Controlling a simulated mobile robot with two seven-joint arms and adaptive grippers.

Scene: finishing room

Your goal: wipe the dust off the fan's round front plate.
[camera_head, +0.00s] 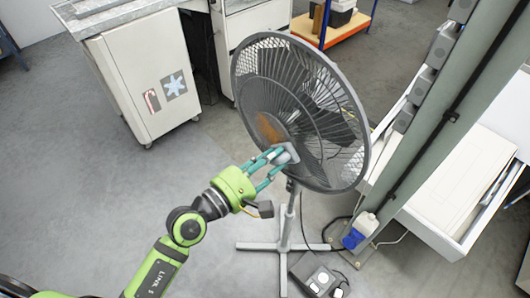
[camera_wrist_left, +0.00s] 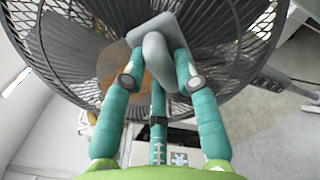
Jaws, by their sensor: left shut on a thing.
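The fan (camera_head: 345,115) is a dark wire cage on a grey stand with a cross-shaped foot. Brown dust (camera_head: 269,127) shows at the middle of its front, on the round plate; in the left wrist view the dust (camera_wrist_left: 128,66) lies just left of the pad. My left gripper (camera_head: 283,160) is shut on a grey wiping pad (camera_head: 291,153), whose grey grip (camera_wrist_left: 155,50) sits between the teal fingers. The pad is at the fan's front beside the dust and hides part of the plate. I cannot tell whether it touches. My right gripper is not in view.
A green-grey post (camera_head: 425,125) with sockets stands right of the fan, beside a white open drawer unit (camera_head: 455,200). A white cabinet (camera_head: 150,85) is at the upper left. A dark pedal box (camera_head: 314,275) lies by the fan's foot. The floor at left is clear.

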